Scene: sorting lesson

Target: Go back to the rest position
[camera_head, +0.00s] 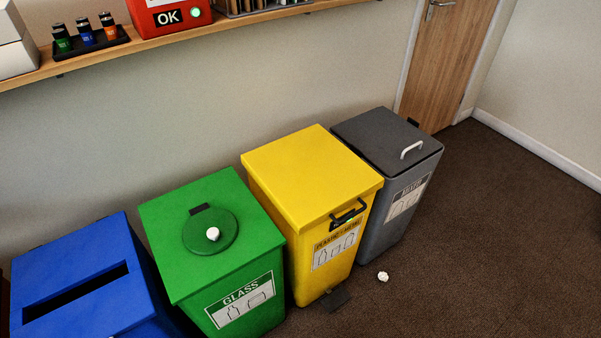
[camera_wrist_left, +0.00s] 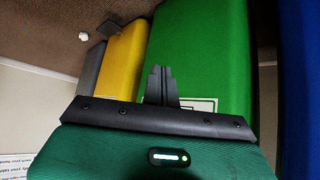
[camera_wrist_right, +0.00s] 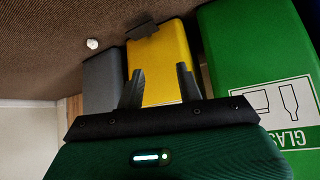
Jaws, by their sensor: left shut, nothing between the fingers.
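My left gripper (camera_wrist_left: 160,69) shows in the left wrist view with its two dark fingers together and nothing between them. The green glass bin (camera_wrist_left: 205,45) is behind it there. My right gripper (camera_wrist_right: 160,70) shows in the right wrist view with its fingers apart and empty. The yellow bin (camera_wrist_right: 158,50) shows behind and between those fingers. Neither gripper and neither arm is visible in the head view. Both wrist views show the bins upside down.
A blue slotted bin (camera_head: 110,300), green bin (camera_head: 165,205), yellow bin (camera_head: 310,170) and grey bin (camera_head: 375,140) stand along the wall, lids shut. A crumpled white ball (camera_head: 383,276) lies on the brown floor. A wooden shelf (camera_head: 180,42) runs above.

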